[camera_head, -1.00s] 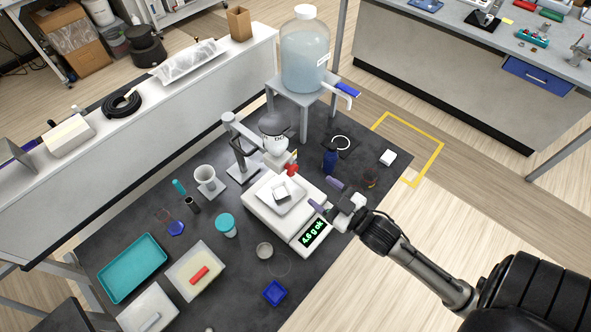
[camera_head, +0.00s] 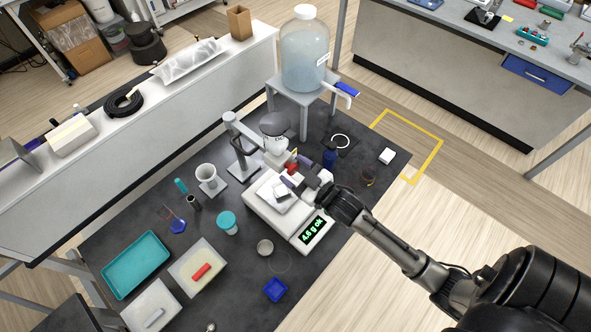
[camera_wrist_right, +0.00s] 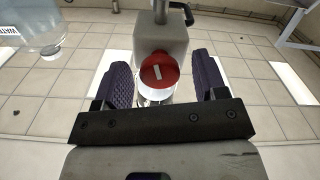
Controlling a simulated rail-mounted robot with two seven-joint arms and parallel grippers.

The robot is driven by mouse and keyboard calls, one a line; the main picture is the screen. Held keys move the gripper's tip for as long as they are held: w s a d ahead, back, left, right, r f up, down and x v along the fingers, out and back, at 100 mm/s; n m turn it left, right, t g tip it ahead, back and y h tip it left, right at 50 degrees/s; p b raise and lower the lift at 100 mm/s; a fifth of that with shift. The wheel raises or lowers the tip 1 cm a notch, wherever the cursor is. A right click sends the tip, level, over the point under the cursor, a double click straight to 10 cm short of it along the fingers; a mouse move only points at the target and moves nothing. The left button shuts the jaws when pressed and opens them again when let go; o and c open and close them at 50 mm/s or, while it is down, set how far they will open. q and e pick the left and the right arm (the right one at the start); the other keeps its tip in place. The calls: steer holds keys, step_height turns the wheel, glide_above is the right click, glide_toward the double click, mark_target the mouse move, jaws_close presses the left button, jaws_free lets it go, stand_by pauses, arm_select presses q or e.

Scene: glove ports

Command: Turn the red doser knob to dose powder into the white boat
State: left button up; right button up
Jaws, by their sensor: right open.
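The red doser knob (camera_head: 292,166) sits on the front of the white doser (camera_head: 273,130), held on a stand above the balance. In the right wrist view the red knob (camera_wrist_right: 158,72) faces me, with a pale bar across its face. My right gripper (camera_head: 295,171) is open, and its purple fingers stand on either side of the knob with gaps visible in the wrist view (camera_wrist_right: 163,80). The white boat (camera_head: 281,190) lies on the balance (camera_head: 265,213), partly hidden by a finger. The display (camera_head: 313,229) reads 4.6 g ok. My left gripper is not in view.
A large carboy (camera_head: 304,55) stands on a small table (camera_head: 298,90) behind.

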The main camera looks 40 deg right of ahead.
steer(key=c, duration=0.9)
steer(key=shift+r+m+p, duration=0.2)
steer(key=shift+m+p, duration=1.2)
steer(key=shift+m, duration=0.1)
steer(key=m+p, duration=0.2)
steer(key=m, duration=0.2)
steer(key=shift+m+p, duration=0.3)
steer(key=shift+p, duration=0.1)
steer(key=m+p, duration=0.1)
steer(key=m, duration=0.1)
steer(key=shift+f+m, duration=0.1)
steer(key=shift+m, duration=0.2)
steer(key=shift+m+p, duration=0.4)
steer(key=shift+m, duration=0.8)
steer(key=shift+f+m, duration=0.1)
steer(key=shift+m, duration=1.2)
